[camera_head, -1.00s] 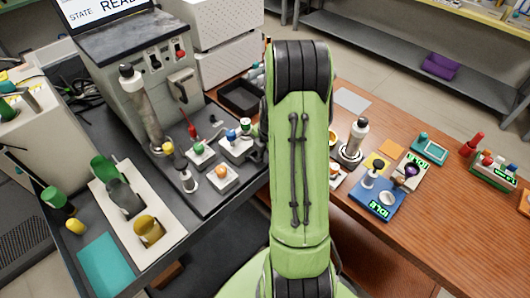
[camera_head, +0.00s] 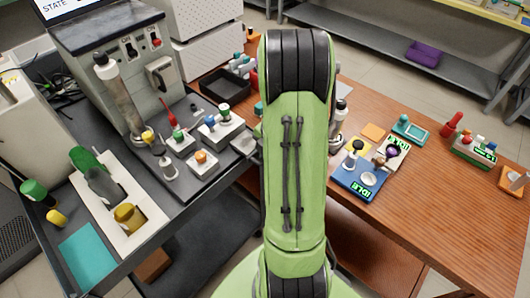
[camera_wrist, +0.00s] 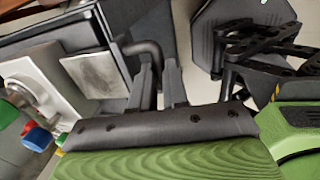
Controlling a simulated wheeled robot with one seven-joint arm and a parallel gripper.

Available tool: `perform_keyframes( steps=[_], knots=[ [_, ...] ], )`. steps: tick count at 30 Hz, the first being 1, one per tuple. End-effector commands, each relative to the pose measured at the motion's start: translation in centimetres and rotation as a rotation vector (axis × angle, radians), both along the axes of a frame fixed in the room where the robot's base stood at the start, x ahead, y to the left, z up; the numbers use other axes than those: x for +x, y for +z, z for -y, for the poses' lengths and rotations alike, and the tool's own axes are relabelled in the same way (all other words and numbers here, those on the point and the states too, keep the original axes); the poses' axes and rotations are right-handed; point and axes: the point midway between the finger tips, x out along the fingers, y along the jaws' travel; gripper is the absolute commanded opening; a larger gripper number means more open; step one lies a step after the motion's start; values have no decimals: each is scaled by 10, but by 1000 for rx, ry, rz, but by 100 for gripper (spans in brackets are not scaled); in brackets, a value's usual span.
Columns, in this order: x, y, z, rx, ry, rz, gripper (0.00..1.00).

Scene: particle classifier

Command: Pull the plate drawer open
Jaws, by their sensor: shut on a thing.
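In the wrist view my gripper (camera_wrist: 157,88) has its two grey fingers closed around a dark bent bar handle (camera_wrist: 146,47). The handle stands at the edge of a dark panel (camera_wrist: 114,35), which looks like the front of the plate drawer. How far the drawer is out cannot be told. A light grey square plate (camera_wrist: 96,73) lies on the other side of that panel, beside a white block. It also shows in the head view (camera_head: 243,145), left of my arm. The handle and my fingertips are hidden behind my arm in the head view.
A white block with blue and green knobs (camera_head: 222,128) and a block with an orange knob (camera_head: 203,163) stand on the dark bench left of my arm. A blue device (camera_head: 352,186) stands on the wooden table at right.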

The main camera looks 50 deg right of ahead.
Motion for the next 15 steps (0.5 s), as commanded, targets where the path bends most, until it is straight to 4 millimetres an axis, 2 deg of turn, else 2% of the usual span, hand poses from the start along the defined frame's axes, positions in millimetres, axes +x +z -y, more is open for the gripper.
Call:
perform_keyframes(
  steps=[4,5,9,10,15],
  knots=[
    [1,1,0,-1,2,4,0],
    [2,1,0,-1,2,4,16],
    [1,1,0,-1,2,3,37],
    [1,1,0,-1,2,3,40],
    [1,1,0,-1,1,2,40]
  ],
)
